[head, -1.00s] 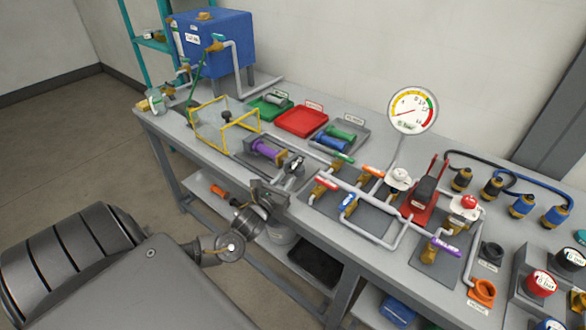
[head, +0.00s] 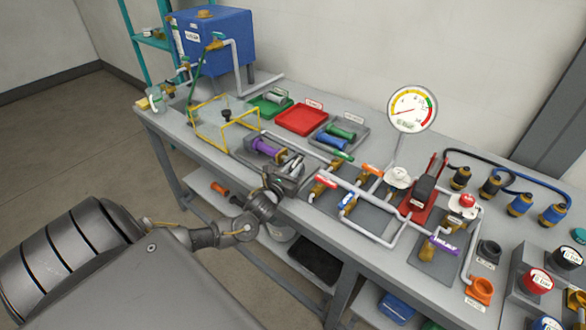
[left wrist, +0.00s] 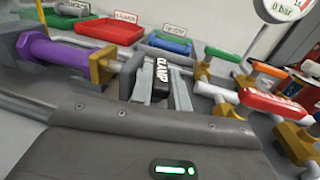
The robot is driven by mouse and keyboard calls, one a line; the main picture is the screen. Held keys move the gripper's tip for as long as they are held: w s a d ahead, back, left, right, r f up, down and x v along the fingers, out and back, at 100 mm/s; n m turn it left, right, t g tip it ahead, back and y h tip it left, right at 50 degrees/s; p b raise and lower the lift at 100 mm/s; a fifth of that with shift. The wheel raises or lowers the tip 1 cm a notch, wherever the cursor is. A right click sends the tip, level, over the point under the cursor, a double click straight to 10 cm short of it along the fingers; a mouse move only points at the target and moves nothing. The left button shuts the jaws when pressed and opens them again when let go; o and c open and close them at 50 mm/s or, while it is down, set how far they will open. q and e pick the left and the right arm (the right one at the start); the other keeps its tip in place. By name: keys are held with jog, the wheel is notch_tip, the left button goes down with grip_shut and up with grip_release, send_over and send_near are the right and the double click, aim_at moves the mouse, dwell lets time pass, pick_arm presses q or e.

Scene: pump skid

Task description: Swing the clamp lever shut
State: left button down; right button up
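The clamp lever (left wrist: 161,78) is a dark block with a white CLAMP label. In the left wrist view it stands upright just right of a brass end piece. My left gripper (head: 287,178) is at the bench's front edge, by the right end of the purple cylinder's holder. In the left wrist view pale grey bars, which look like its fingers, are close beside the lever; contact and finger gap are unclear. My right gripper is out of view.
Pipes with coloured valve handles (head: 326,182) stand close right of my left gripper. A yellow wire frame (head: 225,123) stands to the left. Green (head: 270,108), red (head: 302,121) and grey (head: 356,138) trays lie behind. A pressure gauge (head: 411,109) rises at the back.

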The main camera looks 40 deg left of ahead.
pick_arm(q)
jog(key=shift+a+m+h, duration=0.3)
jog(key=shift+m+h, duration=0.2)
jog(key=shift+h, duration=0.1)
jog(key=shift+a+m+h+b, duration=0.15)
jog(key=shift+m+h+b, duration=0.15)
jog(key=shift+m+h, duration=0.55)
jog(key=shift+n+h, duration=0.25)
jog(key=c, duration=1.6)
grip_release()
jog(key=shift+s, duration=0.1)
jog(key=s+b, duration=0.1)
jog(key=s, duration=0.8)
jog(key=shift+s+b, duration=0.15)
jog(key=shift+b, duration=0.2)
jog(key=shift+s, duration=0.7)
